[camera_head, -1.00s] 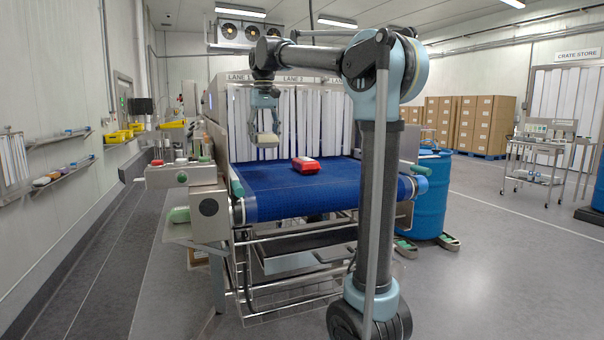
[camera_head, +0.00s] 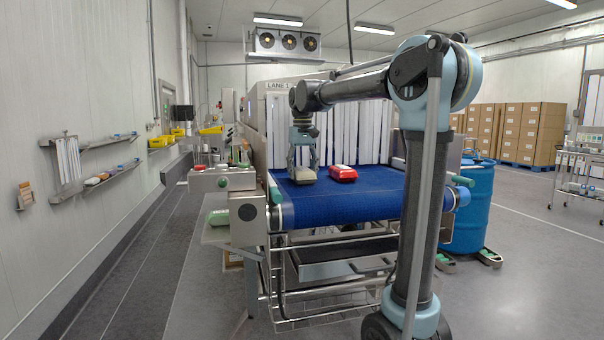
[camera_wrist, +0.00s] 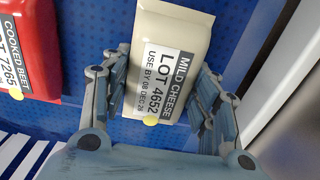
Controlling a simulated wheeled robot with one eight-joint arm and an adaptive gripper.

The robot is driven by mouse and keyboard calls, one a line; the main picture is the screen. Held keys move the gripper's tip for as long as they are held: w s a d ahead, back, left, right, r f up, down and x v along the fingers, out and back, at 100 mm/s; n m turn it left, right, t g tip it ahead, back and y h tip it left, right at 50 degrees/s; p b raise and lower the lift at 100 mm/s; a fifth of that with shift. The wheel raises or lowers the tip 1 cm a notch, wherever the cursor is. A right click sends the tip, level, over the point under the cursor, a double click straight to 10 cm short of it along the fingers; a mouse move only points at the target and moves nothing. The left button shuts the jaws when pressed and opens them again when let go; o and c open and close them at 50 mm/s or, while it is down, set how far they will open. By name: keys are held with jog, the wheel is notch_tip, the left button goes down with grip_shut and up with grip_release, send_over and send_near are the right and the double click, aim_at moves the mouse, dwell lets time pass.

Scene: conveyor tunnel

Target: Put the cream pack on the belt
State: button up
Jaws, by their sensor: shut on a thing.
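The cream pack (camera_wrist: 170,45), labelled "MILD CHEESE LOT 4652", is between the fingers of my gripper (camera_wrist: 163,105) in the wrist view. My gripper is shut on it. In the head view my gripper (camera_head: 303,165) points down at the left part of the blue belt (camera_head: 340,207), with the cream pack (camera_head: 303,175) under it, at or just above the belt surface; I cannot tell if it touches. The belt (camera_wrist: 112,30) also fills the background of the wrist view.
White strip curtains (camera_head: 345,135) hang behind. A green pack (camera_head: 219,217) sits on a side shelf. A blue drum (camera_head: 474,205) stands right. The front of the belt is clear.

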aim_at(302, 169)
jog(key=o, duration=1.5)
notch_tip(302, 169, up, 12)
jog(key=shift+r, duration=0.1)
